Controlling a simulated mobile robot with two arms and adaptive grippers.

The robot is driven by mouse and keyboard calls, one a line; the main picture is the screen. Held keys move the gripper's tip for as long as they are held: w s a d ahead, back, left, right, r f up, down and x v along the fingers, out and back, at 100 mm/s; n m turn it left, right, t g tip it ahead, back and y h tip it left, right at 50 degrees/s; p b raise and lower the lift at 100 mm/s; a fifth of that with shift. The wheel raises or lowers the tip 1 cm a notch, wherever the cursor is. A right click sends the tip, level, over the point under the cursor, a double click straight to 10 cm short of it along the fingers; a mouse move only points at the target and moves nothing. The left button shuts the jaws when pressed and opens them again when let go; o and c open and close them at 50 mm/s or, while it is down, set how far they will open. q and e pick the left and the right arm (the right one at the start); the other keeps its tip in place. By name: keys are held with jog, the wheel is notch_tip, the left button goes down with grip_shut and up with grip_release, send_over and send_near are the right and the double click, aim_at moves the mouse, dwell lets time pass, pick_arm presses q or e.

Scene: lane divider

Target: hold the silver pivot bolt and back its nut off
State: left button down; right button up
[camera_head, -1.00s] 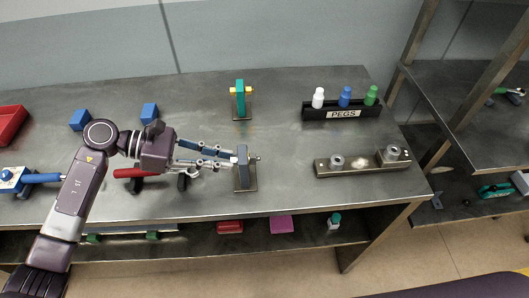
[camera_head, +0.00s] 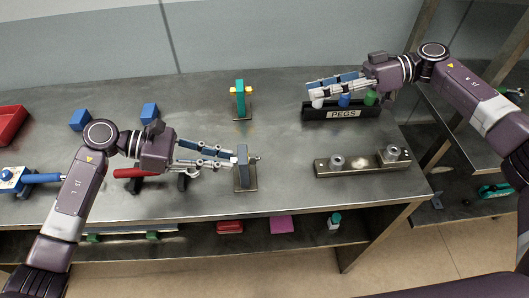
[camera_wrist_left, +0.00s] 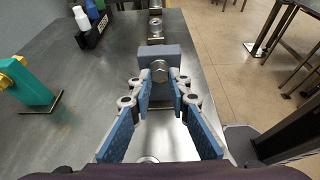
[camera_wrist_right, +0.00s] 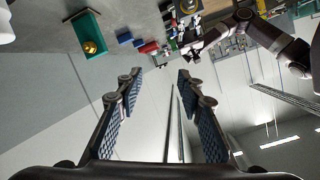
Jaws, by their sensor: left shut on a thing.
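The grey pivot block (camera_head: 242,172) stands on a small metal plate near the table's front edge. The silver pivot bolt passes through it; a silver end (camera_head: 257,157) sticks out on the right, where I cannot make out the nut clearly. My left gripper (camera_head: 235,161) is shut on the bolt's silver head (camera_wrist_left: 160,71), on the block's left side. The left wrist view shows the fingertips either side of the head, against the grey block (camera_wrist_left: 157,54). My right gripper (camera_head: 314,92) is open and empty above the peg rack, also seen open in its wrist view (camera_wrist_right: 157,76).
A teal block (camera_head: 240,88) with a yellow bolt stands behind the grey one. The black PEGS rack (camera_head: 343,114) and a metal bar (camera_head: 365,165) with silver fittings lie to the right. Blue cubes (camera_head: 80,120) and a red-handled tool (camera_head: 130,172) are left. Table between blocks and rack is clear.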

aim_at(252, 159)
jog(key=s+a+f+g+h, duration=0.1)
jog(key=s+a+f+g, duration=0.2)
jog(key=s+f, duration=0.45)
jog(key=shift+n, duration=0.3)
jog(key=x, duration=1.1)
jog(key=shift+w+a+f, duration=0.3)
jog(key=shift+f, duration=0.05)
grip_shut()
